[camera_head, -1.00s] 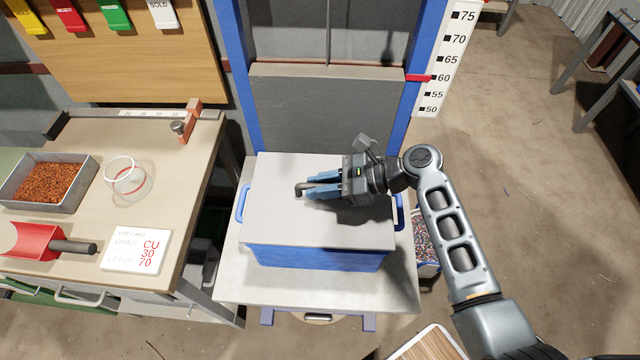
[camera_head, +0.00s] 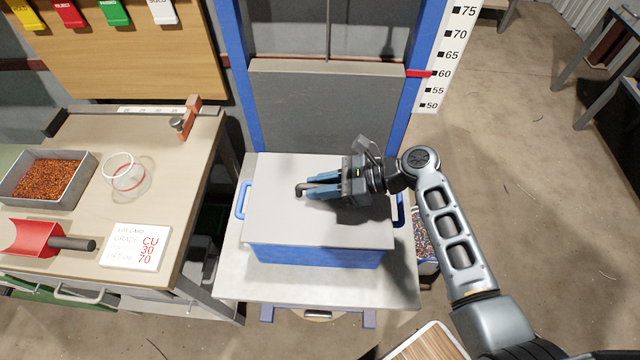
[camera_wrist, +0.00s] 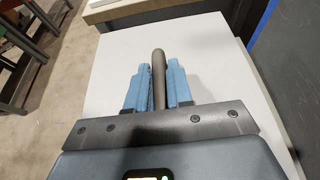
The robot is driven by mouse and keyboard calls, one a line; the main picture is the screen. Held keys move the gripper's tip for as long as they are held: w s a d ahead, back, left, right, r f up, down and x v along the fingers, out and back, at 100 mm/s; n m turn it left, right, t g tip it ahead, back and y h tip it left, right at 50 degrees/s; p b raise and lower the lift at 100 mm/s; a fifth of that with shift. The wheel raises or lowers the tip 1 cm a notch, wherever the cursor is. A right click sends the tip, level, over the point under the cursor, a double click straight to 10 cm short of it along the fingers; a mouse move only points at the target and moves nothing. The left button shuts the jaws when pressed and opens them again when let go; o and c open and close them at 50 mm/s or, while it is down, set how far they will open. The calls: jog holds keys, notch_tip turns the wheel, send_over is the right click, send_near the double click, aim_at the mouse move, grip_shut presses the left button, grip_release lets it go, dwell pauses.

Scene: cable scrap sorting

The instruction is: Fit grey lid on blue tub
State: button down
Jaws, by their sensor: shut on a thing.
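The grey lid (camera_head: 290,225) lies over the top of the blue tub (camera_head: 315,256). The tub stands on a pale platform, with a blue handle at each side. The lid covers the tub's opening, and its front edge runs along the top of the blue front wall. I cannot tell whether it is fully seated. My gripper (camera_head: 312,186) is over the middle of the lid, shut on the lid's dark handle (camera_head: 300,190). In the wrist view the handle (camera_wrist: 159,75) stands between the two blue fingers (camera_wrist: 158,88), with the pale lid (camera_wrist: 210,70) beneath.
The platform (camera_head: 345,290) sits before a blue-framed lift with a height scale (camera_head: 440,60). At left, a bench (camera_head: 150,205) holds a tray of copper granules (camera_head: 75,190), a clear beaker (camera_head: 125,175), a red scoop (camera_head: 30,240) and a lot card (camera_head: 135,248). A bin of scrap (camera_head: 424,240) stands right.

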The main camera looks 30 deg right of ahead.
jog(key=shift+p, duration=0.45)
dwell(0.3)
jog(key=c, duration=0.9)
grip_release()
jog(key=shift+v, duration=3.95)
jog(key=shift+s+d, duration=0.1)
